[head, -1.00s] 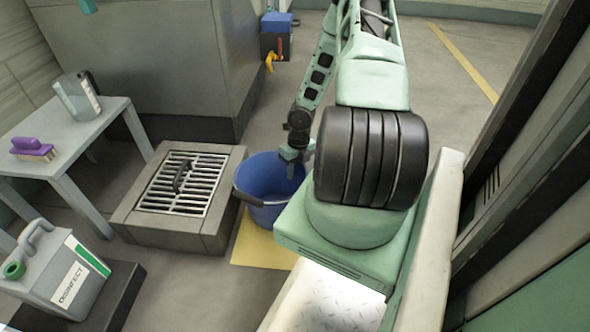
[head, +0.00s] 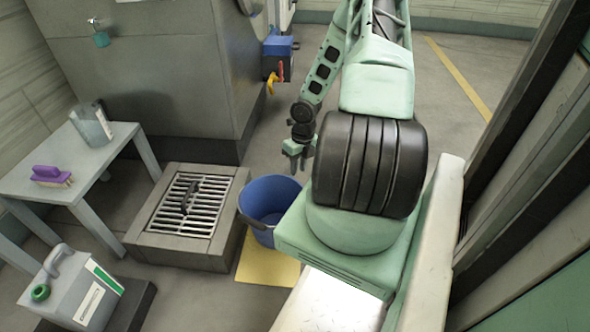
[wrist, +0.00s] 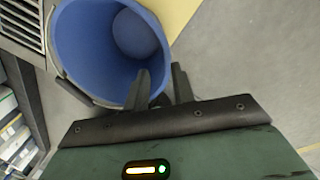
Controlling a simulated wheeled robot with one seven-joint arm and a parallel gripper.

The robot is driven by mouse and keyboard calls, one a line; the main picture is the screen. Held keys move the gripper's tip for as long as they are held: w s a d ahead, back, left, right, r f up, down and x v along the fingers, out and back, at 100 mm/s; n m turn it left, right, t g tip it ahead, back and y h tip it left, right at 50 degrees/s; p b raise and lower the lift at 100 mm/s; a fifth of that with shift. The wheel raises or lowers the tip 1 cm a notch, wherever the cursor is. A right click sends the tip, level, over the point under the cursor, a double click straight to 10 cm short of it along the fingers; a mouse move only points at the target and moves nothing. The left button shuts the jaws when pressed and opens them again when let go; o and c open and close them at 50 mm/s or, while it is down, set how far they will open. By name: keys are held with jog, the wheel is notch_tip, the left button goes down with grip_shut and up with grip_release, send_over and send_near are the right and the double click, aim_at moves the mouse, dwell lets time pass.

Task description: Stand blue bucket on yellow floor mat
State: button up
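The blue bucket (head: 262,222) stands upright on the yellow floor mat (head: 268,269) in the head view, covering the mat's far part. Whether its whole base lies on the mat is hidden. My gripper (head: 299,166) is above the bucket's far right rim, fingers pointing down, apart and empty. In the wrist view, the bucket (wrist: 85,45) shows its open inside, and my gripper's fingers (wrist: 161,72) are spread near its rim. A strip of the mat (wrist: 178,14) shows beside the bucket there.
A floor drain block with a grate (head: 188,205) is left of the bucket. A grey table (head: 75,172) holds a purple brush (head: 50,174) and a clear jug (head: 92,125). A disinfectant canister (head: 75,290) stands front left. Floor behind the bucket is clear.

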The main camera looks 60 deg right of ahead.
jog(key=shift+r, duration=0.25)
jog(key=w+a+r+m+h, duration=0.1)
jog(key=w+a+r+m, duration=0.25)
jog(key=a+r, duration=0.4)
jog(key=w+a+r+m+g, duration=0.1)
jog(key=w+a+r+m, duration=0.3)
jog(key=a, duration=0.6)
jog(key=w+a+r+m+h, duration=0.15)
jog(key=a+r+m, duration=0.25)
jog(key=a+r, duration=0.4)
jog(key=s+a+r+m+y, duration=0.1)
jog(key=s+a+r+m, duration=0.4)
jog(key=s+a, duration=0.3)
jog(key=s+a+r+m+y, duration=0.1)
jog(key=s+a+r+m, duration=0.5)
jog(key=a, duration=0.9)
jog(key=s+m, duration=0.1)
jog(key=s, duration=0.2)
jog(key=shift+r, duration=0.15)
jog(key=shift+r+m, duration=0.1)
jog(key=shift+m, duration=0.15)
